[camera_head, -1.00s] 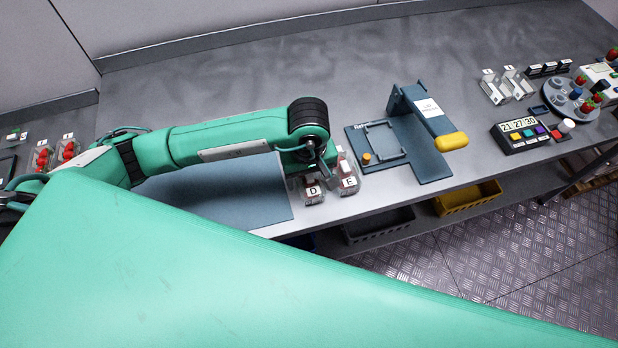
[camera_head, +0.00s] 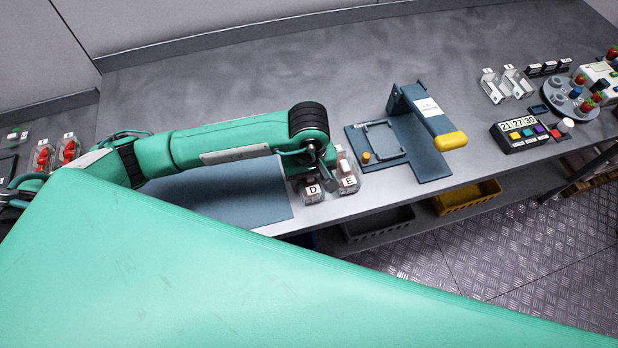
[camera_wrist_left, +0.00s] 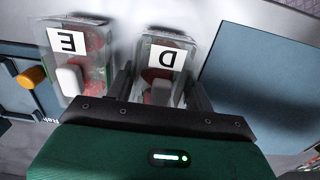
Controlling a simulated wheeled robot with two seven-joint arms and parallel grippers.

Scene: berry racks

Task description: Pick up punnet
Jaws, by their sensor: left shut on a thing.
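Two clear punnets stand side by side near the bench's front edge. The punnet labelled D (camera_head: 312,191) is left of the punnet labelled E (camera_head: 349,183) in the head view. In the left wrist view punnet D (camera_wrist_left: 166,62) has reddish contents and a white block on it, and punnet E (camera_wrist_left: 80,55) stands to its left. My left gripper (camera_wrist_left: 160,90) is shut on punnet D, with one finger on each side. In the head view my left gripper (camera_head: 327,178) is partly hidden by its own wrist. My right gripper is not in view.
A blue mat (camera_head: 225,197) lies left of the punnets. A blue-grey stand with a yellow-tipped arm (camera_head: 431,120) is to the right. A clock panel (camera_head: 522,130) and a round rack (camera_head: 570,98) are farther right. Bins (camera_head: 470,198) sit below the bench edge.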

